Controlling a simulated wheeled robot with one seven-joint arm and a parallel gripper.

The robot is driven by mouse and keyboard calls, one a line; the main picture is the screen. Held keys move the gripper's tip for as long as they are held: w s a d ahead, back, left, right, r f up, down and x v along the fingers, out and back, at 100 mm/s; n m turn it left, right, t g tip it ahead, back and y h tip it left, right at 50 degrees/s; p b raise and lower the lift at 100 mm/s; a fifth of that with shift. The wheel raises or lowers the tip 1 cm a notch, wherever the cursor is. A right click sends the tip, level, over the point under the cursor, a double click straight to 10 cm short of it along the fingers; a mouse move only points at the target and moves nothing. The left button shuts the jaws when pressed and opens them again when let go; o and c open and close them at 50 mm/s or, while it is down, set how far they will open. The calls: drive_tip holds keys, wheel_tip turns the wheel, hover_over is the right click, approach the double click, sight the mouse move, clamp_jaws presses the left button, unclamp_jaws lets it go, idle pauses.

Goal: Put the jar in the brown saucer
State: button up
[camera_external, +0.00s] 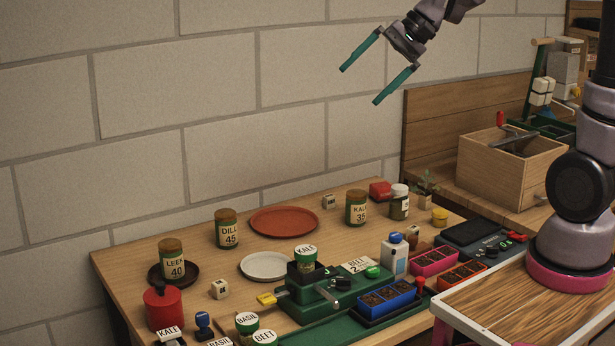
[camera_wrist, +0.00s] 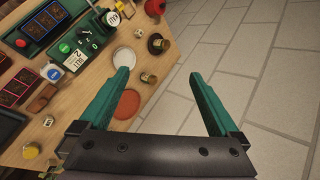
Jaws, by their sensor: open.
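My gripper (camera_external: 360,86) is open and empty, high above the back of the table; its two green fingers also show in the wrist view (camera_wrist: 158,75). A dark brown saucer (camera_external: 194,278) lies at the table's left, and the LEEK 40 jar (camera_external: 172,262) stands upright in it. The DILL 45 jar (camera_external: 227,230) stands on bare wood to the right of that, beside a terracotta saucer (camera_external: 284,222). The KALE 35 jar (camera_external: 357,208) stands right of the terracotta saucer. A pale saucer (camera_external: 266,266) in front is empty. The wrist view shows the dark saucer (camera_wrist: 166,48) beyond the fingertips.
A red canister (camera_external: 163,308) stands near the LEEK jar. A green stamping device (camera_external: 310,296) fills the table's front middle. Seedling trays (camera_external: 387,299) lie to its right. A brick wall is behind.

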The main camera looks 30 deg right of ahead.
drive_tip(key=s+d+r+n+t+h, duration=0.1)
drive_tip(key=s+d+n+t+h, duration=0.2)
drive_tip(key=s+d, duration=1.1)
drive_tip(key=shift+s+d+n+h, duration=0.15)
drive_tip(key=shift+d+n+h, duration=0.25)
drive_tip(key=shift+d+h, duration=1.1)
